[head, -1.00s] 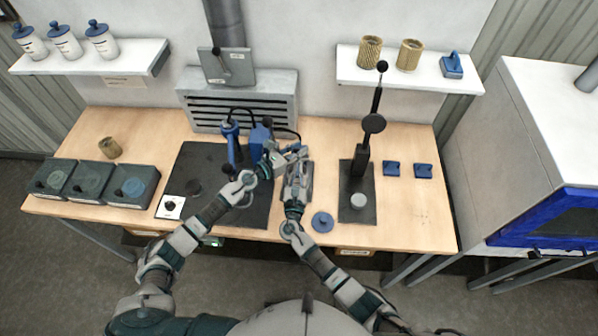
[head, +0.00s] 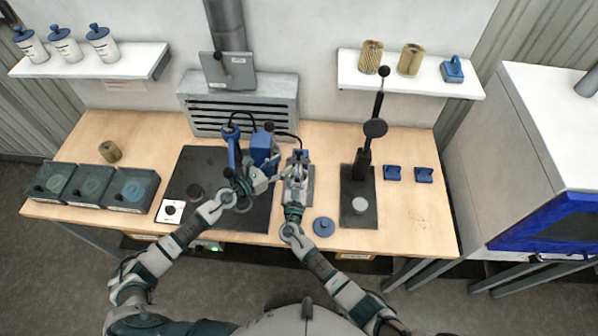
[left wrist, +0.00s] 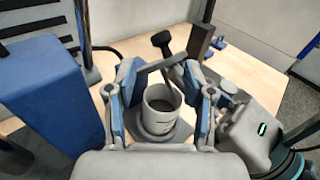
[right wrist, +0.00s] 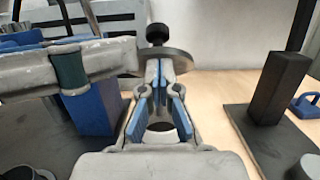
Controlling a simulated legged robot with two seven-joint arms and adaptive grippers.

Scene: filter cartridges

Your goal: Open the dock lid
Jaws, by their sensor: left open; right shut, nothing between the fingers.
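The dock lid (right wrist: 170,58) is a grey disc with a black knob (right wrist: 157,34). In the right wrist view it stands just beyond my right fingertips, and in the left wrist view its knob (left wrist: 161,41) shows beyond the fingertips. My right gripper (right wrist: 158,78) is shut and empty, close to the lid; I cannot tell whether it touches. A pale open-topped cup (left wrist: 160,105) with a ring around its foot shows between the fingers of my left gripper (left wrist: 162,74), which is open. In the head view my left gripper (head: 277,173) is left of my right gripper (head: 299,166).
A blue block (head: 263,150) stands close behind my left gripper. Dark trays (head: 132,190) stand at the left. The table's front right is clear.

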